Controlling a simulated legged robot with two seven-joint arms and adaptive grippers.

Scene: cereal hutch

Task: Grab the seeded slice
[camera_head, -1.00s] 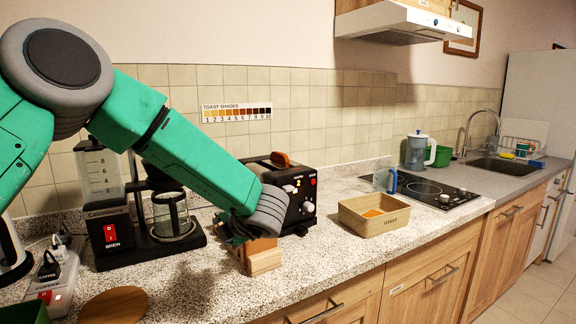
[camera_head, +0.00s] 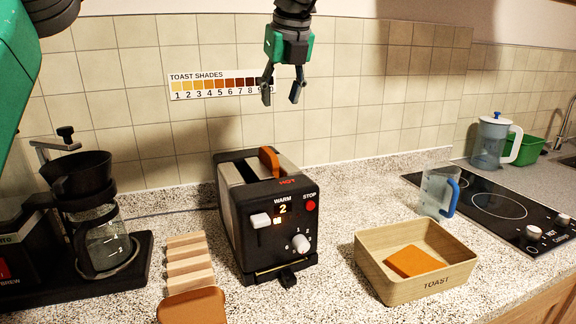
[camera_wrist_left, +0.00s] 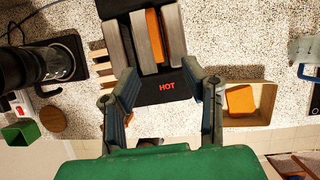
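An orange-brown slice (camera_head: 270,162) sticks up out of one slot of the black toaster (camera_head: 228,215); it also shows in the left wrist view (camera_wrist_left: 155,36). Another orange-brown slice (camera_head: 415,262) lies in the wooden TOAST box (camera_head: 432,287). A brown slice-shaped thing (camera_head: 192,306) is at the front of the wooden rack (camera_head: 190,262). I cannot make out seeds on any of them. My left gripper (camera_head: 281,93) is open and empty, high above the toaster and apart from it. Its spread fingers (camera_wrist_left: 162,82) frame the toaster's HOT end in the wrist view. My right gripper is not in view.
A coffee maker (camera_head: 80,185) stands left of the toaster. A clear jug with a blue handle (camera_head: 437,192) stands behind the box, beside the black hob (camera_head: 490,208). A tiled wall (camera_head: 360,90) rises behind. Speckled counter (camera_head: 330,290) is clear between toaster and box.

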